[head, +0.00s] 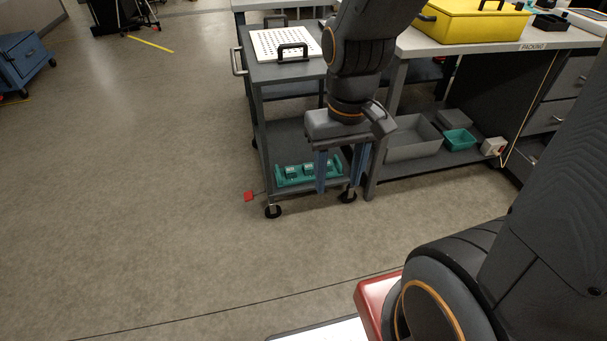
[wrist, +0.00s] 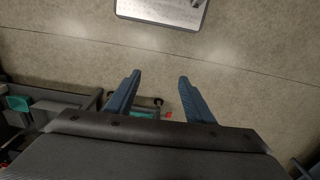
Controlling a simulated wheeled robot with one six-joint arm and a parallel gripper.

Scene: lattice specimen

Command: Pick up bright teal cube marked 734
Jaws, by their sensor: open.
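A teal tray (head: 283,182) sits on the lower shelf of a grey cart in the head view. A few small teal blocks (head: 291,171) stand in it; their markings are too small to read, so I cannot tell which is 734. My gripper (head: 341,187) is open and empty, with its two blue fingers pointing down. In the head view it overlaps the right end of the tray and hides part of it. In the wrist view my gripper (wrist: 160,77) shows its fingers apart with bare floor between the tips. A bit of teal shows low between the fingers there.
The cart (head: 262,118) carries a white perforated board (head: 270,42) on top. A packing bench (head: 415,45) stands to the right, with a yellow case (head: 470,25) on it and grey and teal bins (head: 459,139) below. A red tag (head: 248,196) is by the cart.

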